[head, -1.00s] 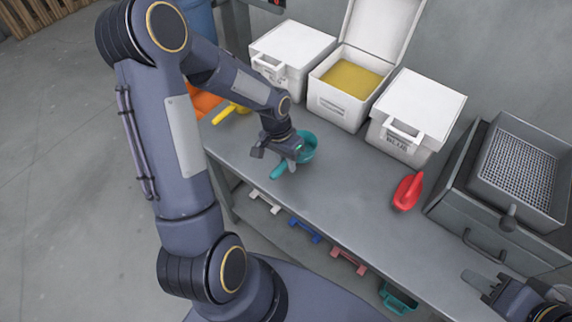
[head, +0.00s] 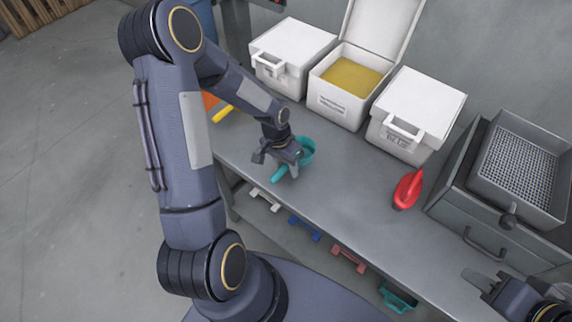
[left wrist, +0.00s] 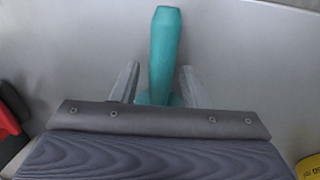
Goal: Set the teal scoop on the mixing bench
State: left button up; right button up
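The teal scoop (head: 308,146) rests on the grey mixing bench (head: 338,190), near its left end, with its handle toward the front edge. My left gripper (head: 280,166) is low over the scoop and hides part of it. In the left wrist view, the teal handle (left wrist: 164,50) lies between the two spread fingers (left wrist: 157,82), with gaps beside it. The scoop's bowl is hidden there. My right gripper (head: 478,282) is at the lower right, away from the scoop; its finger opening is unclear.
A red scoop (head: 408,189) lies on the bench to the right. White bins (head: 292,50), one open with yellow powder (head: 353,78), stand at the back. A sieve box (head: 520,170) stands at the right. A yellow handle (head: 222,113) is at the left. The middle bench is clear.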

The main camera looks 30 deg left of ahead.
pick_arm(q)
jog(key=shift+r+p, duration=0.35)
jog(key=shift+a+r, duration=0.1)
jog(key=shift+r, duration=0.25)
notch_tip(320, 180, up, 10)
jog(key=a, duration=0.2)
jog(key=s+d+r+n+t, duration=0.1)
jog(key=s+d+r+t, duration=0.2)
jog(key=s+r, duration=0.3)
jog(key=s+d+r+n+t+h, duration=0.1)
jog(key=s+d+r+n+t, duration=0.1)
jog(key=s+r, duration=0.4)
jog(key=s+d, duration=0.1)
jog(key=s, duration=0.4)
jog(key=shift+s+d+r+t+h+b, duration=0.2)
jog(key=shift+d+t+h+b, duration=0.1)
jog(key=shift+t, duration=0.1)
jog(key=shift+c, duration=0.5)
